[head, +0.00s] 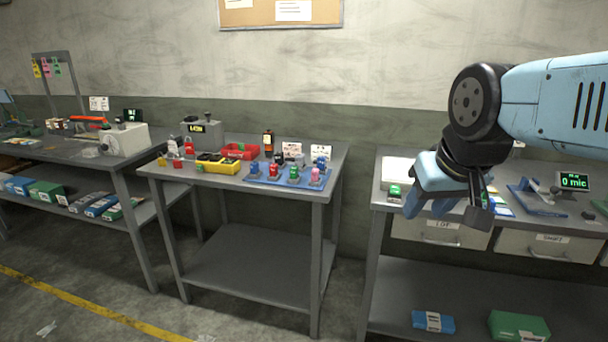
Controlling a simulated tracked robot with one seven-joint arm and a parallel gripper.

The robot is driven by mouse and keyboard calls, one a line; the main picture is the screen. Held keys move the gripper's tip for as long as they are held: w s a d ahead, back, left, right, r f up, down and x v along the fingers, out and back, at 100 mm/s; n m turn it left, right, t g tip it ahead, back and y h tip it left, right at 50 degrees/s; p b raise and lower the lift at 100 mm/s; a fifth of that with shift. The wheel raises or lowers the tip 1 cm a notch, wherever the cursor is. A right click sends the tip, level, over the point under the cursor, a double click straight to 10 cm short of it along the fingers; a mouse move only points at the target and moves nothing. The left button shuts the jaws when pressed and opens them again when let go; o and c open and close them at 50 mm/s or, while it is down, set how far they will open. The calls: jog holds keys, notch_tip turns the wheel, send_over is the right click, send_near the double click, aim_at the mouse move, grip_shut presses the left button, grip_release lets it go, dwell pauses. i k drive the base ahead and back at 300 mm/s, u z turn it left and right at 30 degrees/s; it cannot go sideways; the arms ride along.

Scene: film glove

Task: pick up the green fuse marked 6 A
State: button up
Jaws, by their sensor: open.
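A small green piece (294,174) stands on a blue tray (262,181) on the middle table, among red, blue and pink pieces. Another small green item (394,191) sits at the left front of the right bench, by a pale panel. Both are too small for me to read a 6 A marking, so I cannot tell which is the fuse. My gripper (445,208) is open, in front of the right bench, just right of the second green item and far from the tray. Light blue covering shows around its jaws, and nothing is visibly held.
The middle table (328,180) also holds yellow and red bins (239,152), small cards and a grey device. The right bench (380,205) has drawers, a blue stand and a display (573,181). Boxes lie on its lower shelf. The middle table's lower shelf (245,265) is empty.

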aim_at(294, 170)
jog(key=z, duration=0.1)
jog(key=i, duration=1)
jog(key=u, duration=0.1)
